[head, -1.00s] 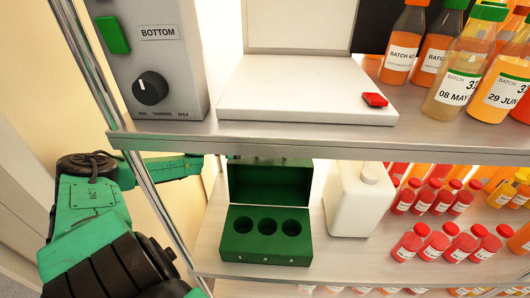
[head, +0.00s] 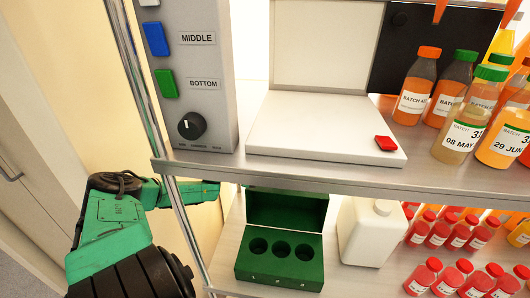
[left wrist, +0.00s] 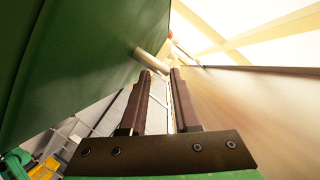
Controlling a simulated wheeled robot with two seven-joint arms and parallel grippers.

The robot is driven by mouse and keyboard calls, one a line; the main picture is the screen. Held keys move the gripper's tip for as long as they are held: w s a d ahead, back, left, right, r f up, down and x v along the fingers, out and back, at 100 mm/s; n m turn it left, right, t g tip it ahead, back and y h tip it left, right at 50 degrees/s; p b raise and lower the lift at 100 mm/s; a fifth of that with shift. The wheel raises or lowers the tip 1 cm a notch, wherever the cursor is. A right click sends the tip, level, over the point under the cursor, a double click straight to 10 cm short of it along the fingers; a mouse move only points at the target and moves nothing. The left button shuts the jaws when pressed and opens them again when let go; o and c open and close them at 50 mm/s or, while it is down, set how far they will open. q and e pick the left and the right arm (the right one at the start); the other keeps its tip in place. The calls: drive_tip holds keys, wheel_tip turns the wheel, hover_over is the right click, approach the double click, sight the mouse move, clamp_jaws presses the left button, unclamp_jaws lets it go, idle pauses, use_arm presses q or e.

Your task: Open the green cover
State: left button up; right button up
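The green box (head: 316,268) sits on the lower shelf in the head view, with three round holes in its top. Its green cover (head: 290,212) stands raised behind the holes, its upper edge hidden by the shelf above. My left arm reaches in from the left, past the metal post; its gripper is hidden in the head view. In the left wrist view my left gripper (left wrist: 160,76) has its fingers apart with nothing between them. A large green surface (left wrist: 75,50), apparently the cover, fills the upper left, and a pale cylinder (left wrist: 151,60) lies just beyond the fingertips. My right gripper is out of view.
A white jug (head: 370,236) stands right of the box, and red bottles (head: 440,232) stand further right. The upper shelf edge (head: 290,177) overhangs the box. A grey control panel (head: 185,65) and a white device with a red button (head: 320,135) are above.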

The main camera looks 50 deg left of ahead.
use_arm(q)
drive_tip(key=p+v, duration=0.3)
drive_tip(key=v, duration=0.2)
drive_tip(key=p+v, duration=0.4)
drive_tip(key=v, duration=0.1)
drive_tip(key=shift+s+a+r, duration=0.1)
drive_tip(key=shift+s+r, duration=0.2)
drive_tip(key=shift+s+a, duration=0.25)
drive_tip(key=shift+s, duration=0.15)
drive_tip(key=shift+d, duration=0.1)
